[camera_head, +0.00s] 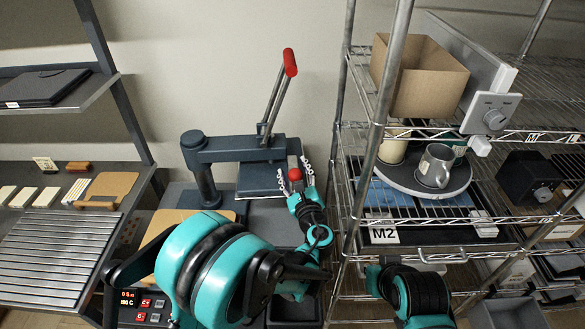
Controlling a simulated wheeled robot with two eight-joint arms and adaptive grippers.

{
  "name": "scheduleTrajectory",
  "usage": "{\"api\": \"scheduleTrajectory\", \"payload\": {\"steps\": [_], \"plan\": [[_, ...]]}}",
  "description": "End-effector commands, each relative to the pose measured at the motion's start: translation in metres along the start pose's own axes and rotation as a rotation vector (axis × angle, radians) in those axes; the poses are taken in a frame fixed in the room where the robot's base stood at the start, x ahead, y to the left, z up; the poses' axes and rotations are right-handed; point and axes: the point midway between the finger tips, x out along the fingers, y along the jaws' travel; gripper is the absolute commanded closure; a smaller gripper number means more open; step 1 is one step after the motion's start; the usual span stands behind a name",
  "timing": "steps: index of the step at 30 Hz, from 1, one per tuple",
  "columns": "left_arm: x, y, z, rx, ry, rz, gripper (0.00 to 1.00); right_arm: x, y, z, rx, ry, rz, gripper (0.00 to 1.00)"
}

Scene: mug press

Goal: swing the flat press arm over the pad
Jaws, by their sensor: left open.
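The flat press has a thick grey arm (235,143) running right from its post (204,175) to a flat dark plate (262,179). A lever with a red handle (290,63) leans up to the right above the plate. A red ball knob (295,174) shows at the plate's front right. My left gripper (294,177) is open, with its fingers on either side of the knob; I cannot tell whether they touch it. A tan pad (170,218) lies front left of the plate, partly hidden by my left arm. My right gripper is not in view; only part of that arm shows.
A wire rack stands close on the right, with a cardboard box (418,78) and a grey mug (434,166) on a round tray (397,177). A ribbed metal surface (50,260) is at left. A control panel (143,301) sits at the lower left.

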Motion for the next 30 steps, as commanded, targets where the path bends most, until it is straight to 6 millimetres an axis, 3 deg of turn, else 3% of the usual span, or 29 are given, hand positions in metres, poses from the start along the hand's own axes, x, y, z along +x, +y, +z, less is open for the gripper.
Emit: {"api": "scheduleTrajectory", "payload": {"steps": [5,13,20,30], "plan": [[0.015,0.0,0.0,-0.001,0.0,0.0,0.45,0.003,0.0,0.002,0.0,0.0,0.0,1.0],[0.017,0.0,0.0,-0.001,0.001,0.0,0.45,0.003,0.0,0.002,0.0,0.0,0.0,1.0],[0.017,0.0,0.0,-0.001,0.001,0.0,1.0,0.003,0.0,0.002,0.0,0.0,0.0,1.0],[0.017,0.0,0.0,-0.002,0.001,0.0,1.0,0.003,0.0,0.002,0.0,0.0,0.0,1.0]]}}
